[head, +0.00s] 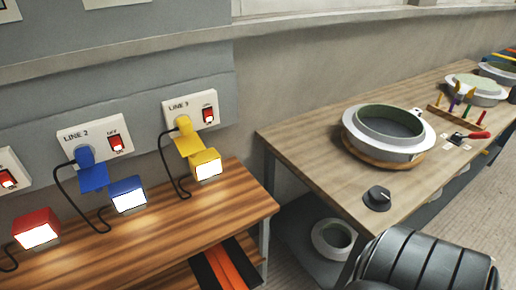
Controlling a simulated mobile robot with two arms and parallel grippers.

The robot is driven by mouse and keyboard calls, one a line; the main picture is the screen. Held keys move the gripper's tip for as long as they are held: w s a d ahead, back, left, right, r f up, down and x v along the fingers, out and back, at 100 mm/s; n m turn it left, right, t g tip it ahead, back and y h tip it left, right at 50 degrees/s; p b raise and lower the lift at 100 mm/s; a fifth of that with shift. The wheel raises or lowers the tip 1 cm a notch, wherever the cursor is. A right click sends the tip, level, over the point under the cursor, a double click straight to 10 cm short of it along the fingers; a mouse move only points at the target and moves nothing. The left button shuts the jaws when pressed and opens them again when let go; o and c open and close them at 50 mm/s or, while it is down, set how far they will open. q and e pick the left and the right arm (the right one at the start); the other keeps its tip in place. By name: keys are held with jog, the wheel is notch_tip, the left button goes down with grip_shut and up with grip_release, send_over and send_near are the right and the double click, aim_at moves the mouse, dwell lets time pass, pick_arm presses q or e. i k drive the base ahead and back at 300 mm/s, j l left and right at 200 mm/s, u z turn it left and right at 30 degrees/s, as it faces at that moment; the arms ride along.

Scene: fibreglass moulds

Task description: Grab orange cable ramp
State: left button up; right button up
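An orange and black striped piece (240,262), which looks like the orange cable ramp, shows at the bottom of the head view. It lies by the front edge of the wooden table at left, seemingly below the tabletop, and its near end is cut off by the picture's lower edge. Neither of my grippers is in view.
The left table (170,228) carries lit red (37,229), blue (127,194) and yellow (206,164) lamp boxes, cabled to wall sockets. The right table (300,135) holds round moulds (420,140) and a black knob (377,198).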

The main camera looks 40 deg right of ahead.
aim_at(218, 259)
jog(key=z, duration=0.95)
jog(key=l, duration=0.35)
jog(key=k+l, duration=0.1)
jog(key=l, duration=0.25)
